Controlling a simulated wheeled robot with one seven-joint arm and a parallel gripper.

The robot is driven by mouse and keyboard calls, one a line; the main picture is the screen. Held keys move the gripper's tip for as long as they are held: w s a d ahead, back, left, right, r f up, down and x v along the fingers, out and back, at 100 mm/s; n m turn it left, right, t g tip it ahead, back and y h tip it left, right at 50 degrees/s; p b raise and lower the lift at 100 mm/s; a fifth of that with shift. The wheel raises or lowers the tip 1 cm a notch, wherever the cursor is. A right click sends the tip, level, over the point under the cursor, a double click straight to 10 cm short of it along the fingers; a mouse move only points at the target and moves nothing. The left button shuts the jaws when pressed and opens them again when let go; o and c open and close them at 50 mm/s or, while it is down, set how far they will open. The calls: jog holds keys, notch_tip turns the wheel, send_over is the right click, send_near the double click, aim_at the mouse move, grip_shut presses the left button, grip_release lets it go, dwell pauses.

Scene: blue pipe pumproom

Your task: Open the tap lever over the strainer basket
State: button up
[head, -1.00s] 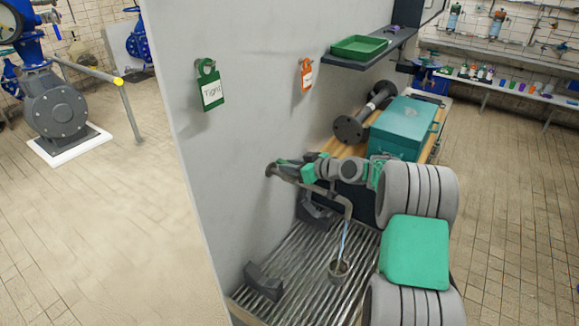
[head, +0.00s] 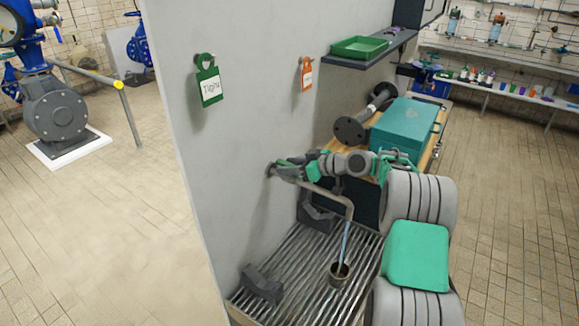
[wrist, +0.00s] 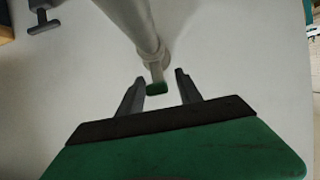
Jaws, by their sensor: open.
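The tap pipe (head: 335,199) comes out of the grey wall and bends down over the strainer basket (head: 340,273). A thin bluish stream (head: 345,241) runs from its spout into the basket, which stands on the slatted grate (head: 300,265). In the wrist view the pipe (wrist: 143,28) meets a short stem with a green lever tip (wrist: 156,89). My gripper (wrist: 160,86) is open, with one finger on each side of this tip and visible gaps. In the head view my gripper (head: 283,170) is at the wall end of the pipe and largely hides the lever.
Dark blocks (head: 262,283) sit on the grate along the wall. A teal toolbox (head: 404,133) and a dark flanged pipe (head: 366,115) lie on the bench behind my arm. A shelf with a green tray (head: 360,47) hangs above. Tags (head: 209,82) hang on the wall.

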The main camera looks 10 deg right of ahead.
jog(key=b+v, duration=0.2)
jog(key=v, duration=0.6)
jog(key=shift+a+f, duration=0.1)
